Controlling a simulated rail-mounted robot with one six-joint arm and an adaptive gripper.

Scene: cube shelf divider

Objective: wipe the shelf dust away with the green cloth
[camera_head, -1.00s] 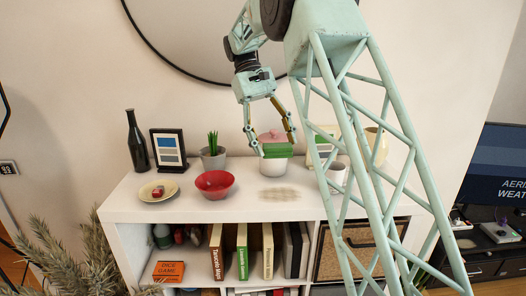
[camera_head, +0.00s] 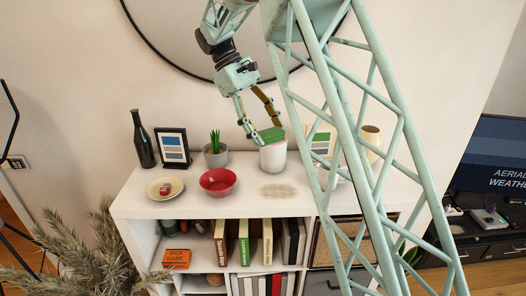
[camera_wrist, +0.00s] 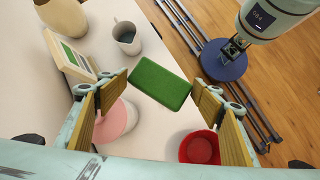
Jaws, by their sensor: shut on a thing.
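My gripper (camera_head: 266,135) is shut on the green cloth (camera_head: 270,134), a thick rectangular pad. In the wrist view the cloth (camera_wrist: 161,82) sits between the fingertips, slightly tilted. In the head view it overlaps the top of a white canister; the picture does not show whether they touch. The dust (camera_head: 279,189) is a beige smudged patch on the white shelf top (camera_head: 240,208), in front of the canister and right of the red bowl. The gripper and cloth are above and behind the patch. I cannot make out the dust in the wrist view.
The white canister (camera_head: 272,158) has a pink lid (camera_wrist: 118,118). A red bowl (camera_head: 217,182), plate (camera_head: 165,188), potted plant (camera_head: 215,155), dark bottle (camera_head: 142,140) and picture frame (camera_head: 172,147) stand left. A mug (camera_wrist: 127,38) and cream vase (camera_head: 371,143) stand right.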

